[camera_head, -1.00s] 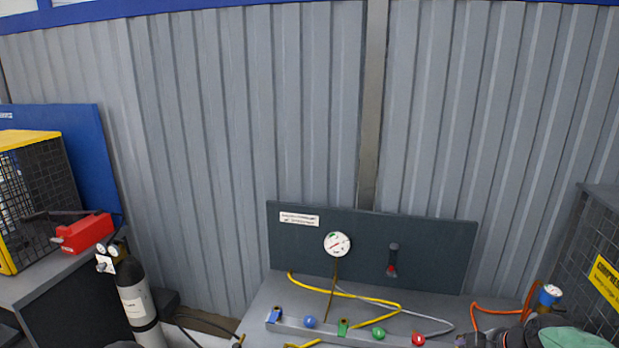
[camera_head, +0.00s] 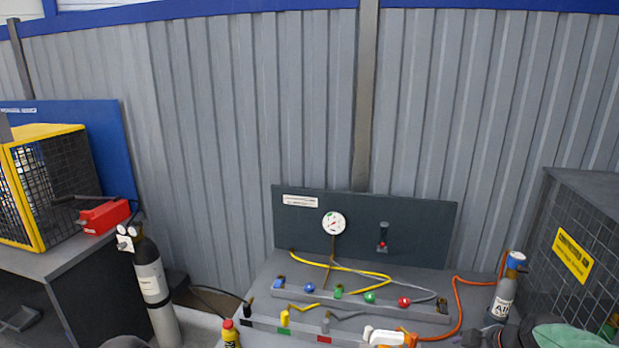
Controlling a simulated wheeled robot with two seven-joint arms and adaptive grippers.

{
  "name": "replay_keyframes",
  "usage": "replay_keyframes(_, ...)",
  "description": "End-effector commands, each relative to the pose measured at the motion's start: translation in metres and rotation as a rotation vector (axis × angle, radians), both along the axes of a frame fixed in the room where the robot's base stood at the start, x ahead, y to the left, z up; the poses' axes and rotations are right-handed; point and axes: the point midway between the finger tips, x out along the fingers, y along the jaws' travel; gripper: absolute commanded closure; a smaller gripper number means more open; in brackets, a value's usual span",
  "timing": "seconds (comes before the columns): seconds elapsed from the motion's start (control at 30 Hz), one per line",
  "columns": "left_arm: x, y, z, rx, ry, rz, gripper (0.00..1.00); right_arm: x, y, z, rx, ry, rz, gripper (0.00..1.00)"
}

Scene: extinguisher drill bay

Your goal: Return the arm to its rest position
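Neither of my grippers shows in the head view, so I cannot see whether they are open or shut. Rounded dark, grey and green parts at the bottom edge, left and lower right, look like my own arms, cut off by the frame. A grey work bench (camera_head: 262,283) stands below the middle, with a dark back panel (camera_head: 360,240).
Colored fittings, a yellow hose (camera_head: 350,271) and an orange hose (camera_head: 462,300) lie on the bench. A black-topped cylinder (camera_head: 154,288) stands left of it. A red tool (camera_head: 104,216) rests beside a yellow-framed cage (camera_head: 41,220). A mesh enclosure (camera_head: 600,245) stands at right.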

Motion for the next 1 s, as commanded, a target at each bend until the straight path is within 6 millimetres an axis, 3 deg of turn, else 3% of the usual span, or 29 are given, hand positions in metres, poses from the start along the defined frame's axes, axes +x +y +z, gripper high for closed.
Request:
replay_keyframes(0.27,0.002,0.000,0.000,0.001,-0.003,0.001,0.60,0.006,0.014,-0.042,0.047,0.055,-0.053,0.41)
replay_keyframes(0.47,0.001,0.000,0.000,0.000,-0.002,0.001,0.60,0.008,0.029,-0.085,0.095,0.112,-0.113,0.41)
replay_keyframes(0.57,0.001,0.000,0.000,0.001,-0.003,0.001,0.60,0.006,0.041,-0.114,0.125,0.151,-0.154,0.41)
replay_keyframes(0.77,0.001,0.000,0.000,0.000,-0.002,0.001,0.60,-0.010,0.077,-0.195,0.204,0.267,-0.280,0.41)
replay_keyframes(1.0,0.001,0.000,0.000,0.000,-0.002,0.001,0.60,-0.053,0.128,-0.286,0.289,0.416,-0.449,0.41)
